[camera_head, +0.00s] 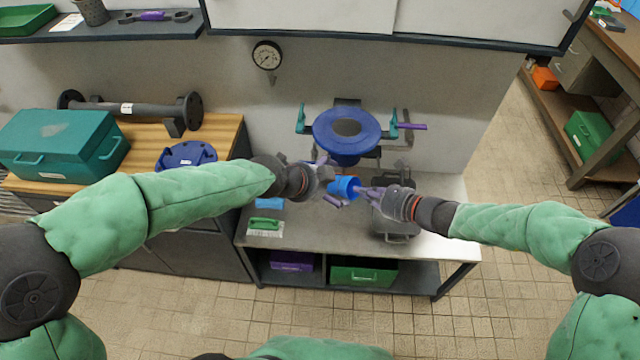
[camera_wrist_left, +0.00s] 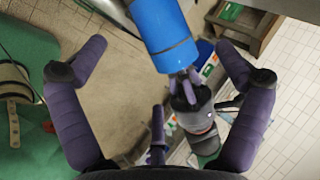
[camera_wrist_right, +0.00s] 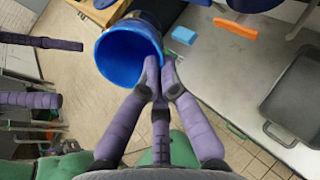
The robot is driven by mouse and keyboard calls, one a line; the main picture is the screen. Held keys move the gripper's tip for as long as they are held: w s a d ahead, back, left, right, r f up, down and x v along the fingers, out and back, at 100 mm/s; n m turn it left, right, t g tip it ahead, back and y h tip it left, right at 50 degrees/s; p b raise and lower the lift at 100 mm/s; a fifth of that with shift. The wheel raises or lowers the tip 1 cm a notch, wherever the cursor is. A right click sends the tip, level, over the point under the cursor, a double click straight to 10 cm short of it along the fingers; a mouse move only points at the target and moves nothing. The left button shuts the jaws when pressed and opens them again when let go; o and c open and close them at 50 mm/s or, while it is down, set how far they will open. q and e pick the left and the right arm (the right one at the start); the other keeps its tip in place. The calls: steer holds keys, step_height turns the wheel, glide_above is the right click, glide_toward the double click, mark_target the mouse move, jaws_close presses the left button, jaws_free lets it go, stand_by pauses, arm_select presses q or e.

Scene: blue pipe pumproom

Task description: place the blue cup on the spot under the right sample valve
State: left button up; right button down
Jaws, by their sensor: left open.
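The blue cup (camera_head: 343,187) is in the air above the front of the grey bench. My right gripper (camera_head: 364,191) is shut on its wall at the rim; in the right wrist view the fingertips (camera_wrist_right: 158,78) meet at the right edge of the cup (camera_wrist_right: 122,58), whose open mouth faces that camera. The cup lies tilted sideways. My left gripper (camera_head: 328,180) is open beside the cup, its fingers spread; the cup also shows between and beyond them in the left wrist view (camera_wrist_left: 165,30). The right sample valve (camera_head: 394,126) has a purple handle. The spot under it is not clear to see.
A blue round flange (camera_head: 346,132) is at the wall behind the bench (camera_head: 450,225). A dark grey tray (camera_head: 397,228) stands below my right gripper. A green brush (camera_head: 265,224) and a blue sponge (camera_head: 270,203) lie at left. A teal toolbox (camera_head: 60,145) sits on the wooden counter.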

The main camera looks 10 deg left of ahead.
mark_target(338, 188)
arm_select(q)
steer(key=x, duration=0.6)
steer(key=shift+w+d+f, duration=0.1)
steer(key=shift+f, duration=0.1)
steer(key=c, duration=1.2)
steer(key=shift+c, duration=0.7)
arm_select(e)
steer(key=c, duration=1.4)
jaws_free()
steer(key=shift+o, duration=0.2)
steer(key=shift+d, duration=0.1)
